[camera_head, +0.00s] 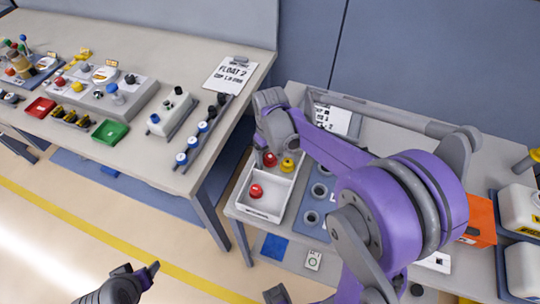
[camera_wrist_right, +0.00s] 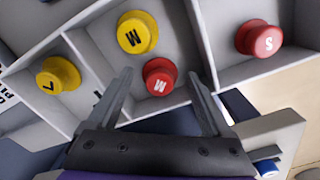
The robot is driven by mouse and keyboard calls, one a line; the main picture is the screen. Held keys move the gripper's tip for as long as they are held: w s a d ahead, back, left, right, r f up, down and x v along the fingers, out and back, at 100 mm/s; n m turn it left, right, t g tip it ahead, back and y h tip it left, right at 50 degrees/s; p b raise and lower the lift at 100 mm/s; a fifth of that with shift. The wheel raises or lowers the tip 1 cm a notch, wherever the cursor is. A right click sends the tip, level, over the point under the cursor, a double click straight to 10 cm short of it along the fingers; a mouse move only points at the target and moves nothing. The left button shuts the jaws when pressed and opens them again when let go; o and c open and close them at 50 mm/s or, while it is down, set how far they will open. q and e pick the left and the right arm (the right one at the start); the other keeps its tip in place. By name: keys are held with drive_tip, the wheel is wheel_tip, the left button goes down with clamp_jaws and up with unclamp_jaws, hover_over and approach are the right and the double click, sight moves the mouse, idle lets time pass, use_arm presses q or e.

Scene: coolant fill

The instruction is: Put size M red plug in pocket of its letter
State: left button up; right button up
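The red plug marked M (camera_wrist_right: 160,77) sits upright in a compartment of the white tray (camera_wrist_right: 200,12), beside a yellow plug marked M (camera_wrist_right: 138,33). In the right wrist view my right gripper (camera_wrist_right: 162,73) is open, with its fingers on either side of the red M plug and no clear grip on it. In the head view the tray (camera_head: 238,203) holds red and yellow plugs. A blue-grey board with round pockets (camera_head: 320,190) lies right of the tray, partly hidden by my right arm; its letters are not readable. My left gripper (camera_head: 150,270) is at the bottom left, away from the tray.
A red plug marked S (camera_wrist_right: 259,38) and a yellow plug marked L (camera_wrist_right: 58,75) sit in neighbouring compartments. An orange bin (camera_head: 480,222) and white containers (camera_head: 520,205) stand at the right. Another workbench (camera_head: 150,45) with fixtures is at the left, across a gap.

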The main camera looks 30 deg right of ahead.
sight(270, 156)
drive_tip(key=shift+r, duration=0.5)
wheel_tip(270, 156, up, 10)
drive_tip(key=r+p, duration=0.1)
drive_tip(key=s+a+f+t, duration=0.1)
drive_tip(key=s+a+f, duration=0.1)
drive_tip(key=s, duration=0.3)
drive_tip(key=s+a+f+m+t, duration=0.1)
drive_tip(key=s+a+f+t, duration=0.1)
drive_tip(key=s, duration=0.2)
drive_tip(key=s+a+f+t, duration=0.2)
drive_tip(key=s, duration=0.3)
drive_tip(key=shift+s+a+f+m, duration=0.2)
drive_tip(key=shift+s+a+m, duration=0.1)
drive_tip(key=shift+m, duration=0.1)
drive_tip(key=shift+s+a+f, duration=0.1)
drive_tip(key=shift+s+f, duration=0.25)
